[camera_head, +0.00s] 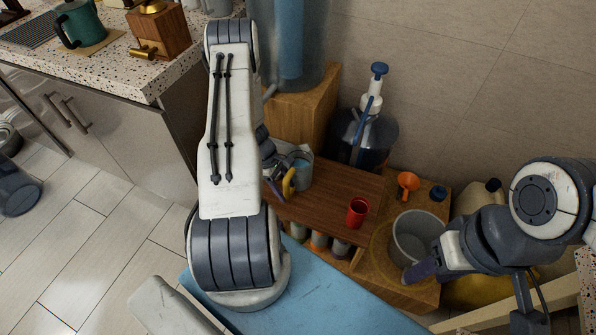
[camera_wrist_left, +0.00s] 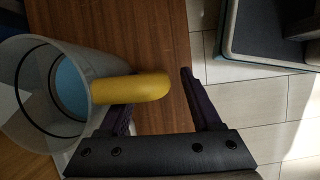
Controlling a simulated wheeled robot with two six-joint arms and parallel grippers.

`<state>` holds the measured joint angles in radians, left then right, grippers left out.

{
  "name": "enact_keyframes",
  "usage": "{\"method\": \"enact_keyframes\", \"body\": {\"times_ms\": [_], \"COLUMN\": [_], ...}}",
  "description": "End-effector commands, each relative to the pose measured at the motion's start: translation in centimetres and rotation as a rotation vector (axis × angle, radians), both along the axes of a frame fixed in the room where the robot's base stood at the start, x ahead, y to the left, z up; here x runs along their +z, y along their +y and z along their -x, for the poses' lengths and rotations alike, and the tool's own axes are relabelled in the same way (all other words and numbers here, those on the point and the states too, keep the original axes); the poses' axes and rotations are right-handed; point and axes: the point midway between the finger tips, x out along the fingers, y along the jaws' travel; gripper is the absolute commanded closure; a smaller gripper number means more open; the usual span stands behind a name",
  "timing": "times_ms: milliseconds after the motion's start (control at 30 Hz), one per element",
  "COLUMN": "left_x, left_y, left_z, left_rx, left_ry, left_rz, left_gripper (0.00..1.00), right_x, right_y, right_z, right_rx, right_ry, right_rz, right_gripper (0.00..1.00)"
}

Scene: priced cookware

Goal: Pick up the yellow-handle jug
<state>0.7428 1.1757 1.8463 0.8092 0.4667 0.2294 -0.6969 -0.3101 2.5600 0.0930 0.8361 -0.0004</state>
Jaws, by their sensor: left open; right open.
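The yellow-handle jug is a clear, pale cup-like vessel (camera_head: 301,172) with a thick yellow handle (camera_head: 288,184), on the brown wooden surface in the head view. In the left wrist view the jug (camera_wrist_left: 98,112) fills the left side, its mouth facing the camera, and its handle (camera_wrist_left: 135,88) points right. My left gripper (camera_head: 277,178) is open at the jug. In the left wrist view its fingers (camera_wrist_left: 157,90) lie either side of the handle's end; one fingertip is hidden behind the handle. Contact cannot be told. My right gripper (camera_head: 420,270) is open beside a grey pot, partly hidden.
A red cup (camera_head: 357,212) stands on the brown top (camera_head: 322,208) right of the jug. A grey pot (camera_head: 412,238), an orange funnel (camera_head: 407,183) and a large pump bottle (camera_head: 363,135) are further right and behind. Jars sit beneath the top. A speckled counter (camera_head: 130,75) is at left.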

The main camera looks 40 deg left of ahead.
Motion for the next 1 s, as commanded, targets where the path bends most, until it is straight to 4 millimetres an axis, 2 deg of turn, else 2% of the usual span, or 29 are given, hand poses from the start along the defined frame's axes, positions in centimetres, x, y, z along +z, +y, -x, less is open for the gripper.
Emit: {"method": "enact_keyframes", "body": {"times_ms": [100, 367, 400, 533, 1000], "left_x": [-1.09, -1.20, -1.19, -1.19, -1.16], "left_y": [-0.42, -0.46, -0.46, -0.46, -0.45], "left_z": [-0.07, -0.12, -0.11, -0.11, -0.12], "left_rx": [0.000, -0.001, -0.001, -0.001, -0.001], "left_ry": [0.000, -0.001, -0.001, -0.001, -0.001], "left_rz": [0.001, -0.001, -0.001, 0.000, 0.000], "left_gripper": [0.35, 0.35, 0.50, 1.00, 1.00], "right_x": [-0.15, -0.14, -0.14, -0.14, -0.14], "right_y": [0.00, 0.00, 0.00, 0.00, 0.00], "right_z": [0.00, 0.00, 0.00, 0.00, 0.00], "right_rx": [0.000, 0.000, 0.000, 0.000, 0.000], "right_ry": [0.000, 0.000, 0.000, 0.000, 0.000], "right_rz": [0.000, 0.000, 0.000, 0.000, 0.000], "right_gripper": [0.50, 0.50, 0.50, 0.50, 0.50]}}
